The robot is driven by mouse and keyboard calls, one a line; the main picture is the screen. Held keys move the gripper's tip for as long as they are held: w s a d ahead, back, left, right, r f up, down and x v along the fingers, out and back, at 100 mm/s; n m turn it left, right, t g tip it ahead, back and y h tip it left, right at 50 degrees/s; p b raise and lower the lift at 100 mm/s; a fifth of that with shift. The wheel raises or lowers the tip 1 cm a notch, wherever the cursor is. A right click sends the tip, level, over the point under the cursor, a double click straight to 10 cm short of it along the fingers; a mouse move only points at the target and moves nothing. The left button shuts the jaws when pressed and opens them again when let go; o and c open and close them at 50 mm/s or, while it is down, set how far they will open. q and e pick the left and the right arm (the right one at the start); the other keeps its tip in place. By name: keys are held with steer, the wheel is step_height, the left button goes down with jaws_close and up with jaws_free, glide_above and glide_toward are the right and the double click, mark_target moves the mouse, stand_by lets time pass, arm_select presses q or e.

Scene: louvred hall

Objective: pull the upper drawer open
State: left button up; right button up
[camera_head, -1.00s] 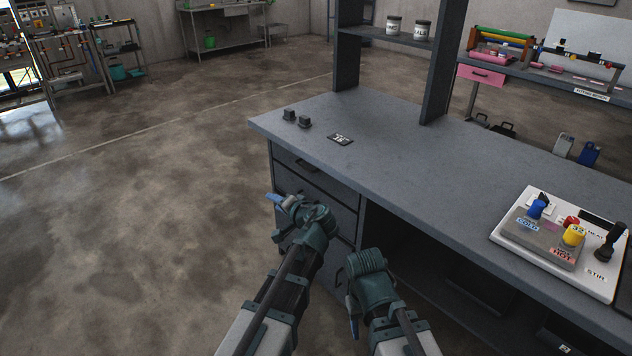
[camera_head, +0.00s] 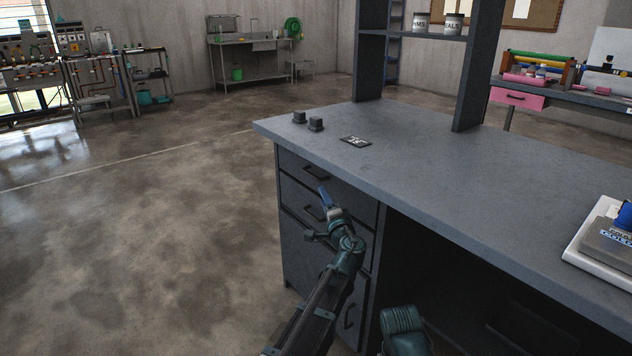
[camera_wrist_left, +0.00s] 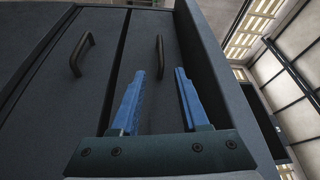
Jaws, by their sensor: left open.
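The grey desk has a closed upper drawer (camera_head: 346,193) just under its worktop, with a dark bar handle (camera_head: 315,171). In the left wrist view that handle (camera_wrist_left: 160,56) appears upright between the fingertips, ahead of them. My left gripper (camera_head: 323,197) is open with blue fingers, in front of the drawer fronts and just below the upper handle in the head view. Its open fingers also show in the left wrist view (camera_wrist_left: 159,74), empty, with no clear contact on the handle. Part of my right arm shows at the bottom; its gripper is out of view.
A closed second drawer has its own handle (camera_head: 313,213), also in the left wrist view (camera_wrist_left: 80,54). The worktop (camera_head: 430,180) overhangs the drawers and carries small dark blocks (camera_head: 315,124) and a label plate (camera_head: 355,141). Open floor (camera_head: 150,240) lies left of the desk.

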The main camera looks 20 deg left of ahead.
mark_target(312, 175)
arm_select(q)
steer(key=p+x, duration=0.1)
steer(key=x, duration=1.2)
steer(key=shift+w+a+r, duration=0.15)
steer(key=shift+w+a, duration=0.05)
steer(key=shift+w, duration=0.15)
jaws_close()
stand_by(1.0)
